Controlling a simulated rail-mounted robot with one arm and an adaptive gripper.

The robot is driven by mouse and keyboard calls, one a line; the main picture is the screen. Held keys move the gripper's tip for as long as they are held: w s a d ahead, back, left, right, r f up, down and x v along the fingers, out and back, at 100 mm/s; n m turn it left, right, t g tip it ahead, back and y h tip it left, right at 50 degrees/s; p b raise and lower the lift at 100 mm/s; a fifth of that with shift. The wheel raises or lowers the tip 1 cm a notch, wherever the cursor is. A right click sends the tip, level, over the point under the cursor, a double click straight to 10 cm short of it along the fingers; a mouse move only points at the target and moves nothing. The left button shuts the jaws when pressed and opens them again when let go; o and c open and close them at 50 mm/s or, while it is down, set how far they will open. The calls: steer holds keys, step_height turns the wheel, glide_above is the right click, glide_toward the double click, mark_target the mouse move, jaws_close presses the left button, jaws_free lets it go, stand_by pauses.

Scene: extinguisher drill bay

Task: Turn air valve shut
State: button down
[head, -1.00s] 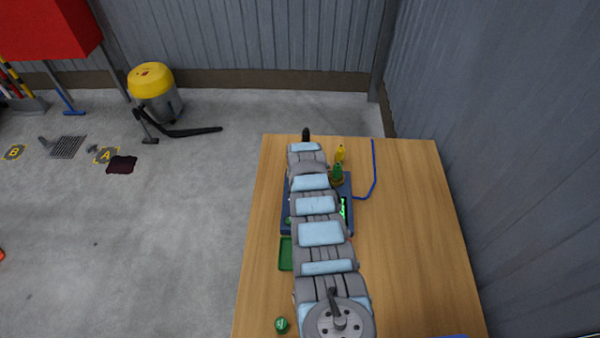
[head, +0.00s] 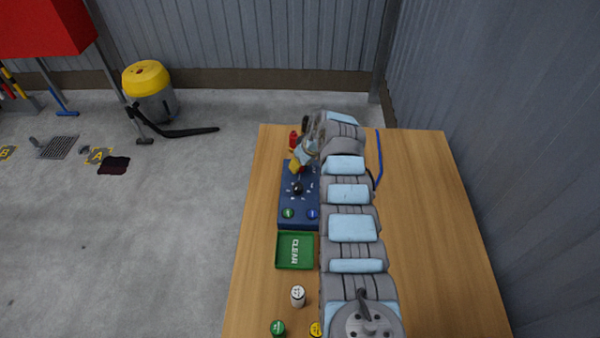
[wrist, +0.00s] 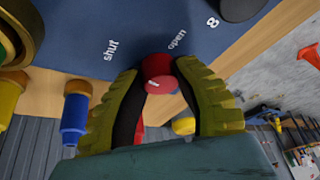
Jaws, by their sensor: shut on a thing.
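The red valve knob (wrist: 158,72) shows in the wrist view on a blue panel marked "shut" and "open". A short white mark is on its face; I cannot tell exactly which label it points to. My gripper (wrist: 160,82) has its two yellow-green fingers closed around the knob, one on each side. In the head view my gripper (head: 297,164) is at the far end of the blue panel (head: 285,192), and the arm hides the panel's right side.
The panel carries a black knob (head: 297,188), a green button (head: 288,213) and a blue button (head: 312,213). A green "CLEAR" tray (head: 279,262) lies nearer. A white-topped item (head: 297,296) stands nearer still. A blue hose (head: 379,160) runs at right.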

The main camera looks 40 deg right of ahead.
steer(key=shift+f+n+b, duration=0.25)
steer(key=shift+n+b, duration=0.55)
steer(key=shift+b, duration=0.7)
steer(key=shift+r+n+y+b, duration=0.15)
steer(key=shift+n+y+b, duration=0.25)
steer(key=shift+b, duration=0.2)
steer(key=c, duration=0.7)
jaws_free()
steer(key=shift+w, duration=0.1)
steer(key=shift+r, duration=0.2)
steer(key=shift+d+r, duration=0.1)
steer(key=shift+r, duration=0.35)
steer(key=v, duration=1.1)
